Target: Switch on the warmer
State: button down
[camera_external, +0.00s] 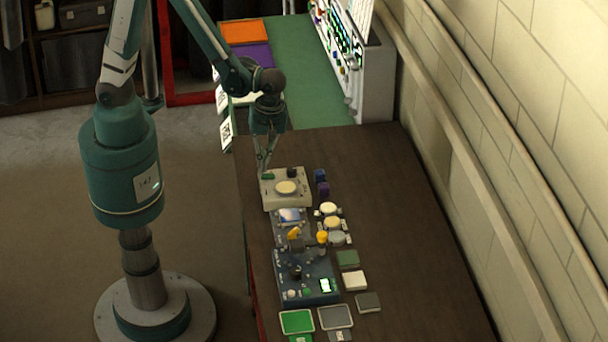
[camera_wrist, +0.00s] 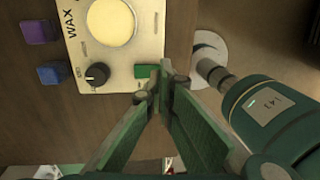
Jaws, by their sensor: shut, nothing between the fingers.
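The warmer (camera_external: 286,199) is a cream box with a round pale plate on top, at the far end of the row of devices on the dark table. In the wrist view the warmer (camera_wrist: 120,62) is marked WAX and carries a black knob (camera_wrist: 97,75) and a green rocker switch (camera_wrist: 146,71). My gripper (camera_wrist: 165,75) is shut and empty, its fingertips right beside the green switch, at the warmer's edge. I cannot tell whether the tips touch the switch. In the external view my gripper (camera_external: 264,172) points down at the warmer's far left corner, by the switch.
Purple (camera_wrist: 38,32) and blue (camera_wrist: 52,75) blocks stand beside the warmer. Nearer on the table are a blue device (camera_external: 306,280), several round-topped jars (camera_external: 332,223) and flat pads (camera_external: 354,279). A wall (camera_external: 520,150) runs along the right. The table's right side is clear.

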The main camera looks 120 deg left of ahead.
jog(key=shift+s+f, duration=0.1)
jog(key=shift+f, duration=0.7)
jog(key=shift+f, duration=0.1)
jog(key=shift+s+d+f+t+y+b, duration=0.2)
jog(key=shift+f+t+y+b, duration=0.2)
jog(key=shift+b, duration=0.3)
jog(key=shift+r, duration=0.1)
jog(key=shift+w, duration=0.1)
jog(key=shift+w+a+r, duration=0.3)
jog(key=shift+w+a, duration=0.15)
jog(key=shift+a, duration=0.05)
